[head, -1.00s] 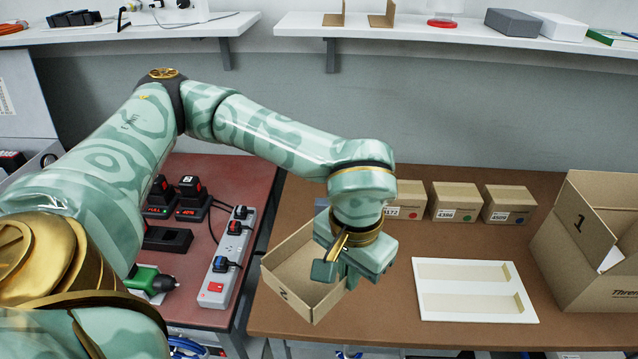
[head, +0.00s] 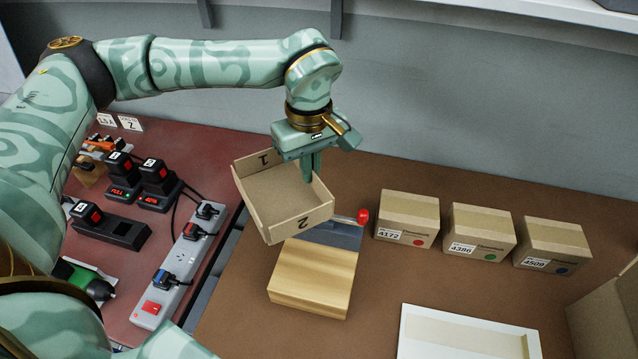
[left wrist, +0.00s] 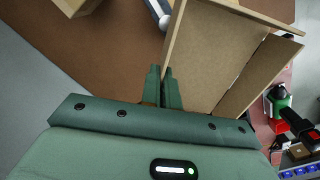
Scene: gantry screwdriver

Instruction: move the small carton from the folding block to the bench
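The small carton (head: 283,198) is an open brown cardboard tray marked 1 and 2. It hangs tilted above the back of the folding block (head: 313,278), a wooden block with a grey plate and a red-knobbed lever. My left gripper (head: 309,168) comes down at the carton's right side, with its fingers shut on a side wall. In the left wrist view the carton (left wrist: 222,50) extends up and right from the fingertips (left wrist: 162,72). The brown bench (head: 240,300) lies below; whether the carton touches the block is hard to tell. My right gripper is not in view.
Closed boxes stand at the bench's back right, including one labelled 4172 (head: 407,218). A white tray (head: 402,335) lies in front of them, with a large carton (head: 605,310) at the right edge. A power strip (head: 180,262) and chargers occupy the red table at left.

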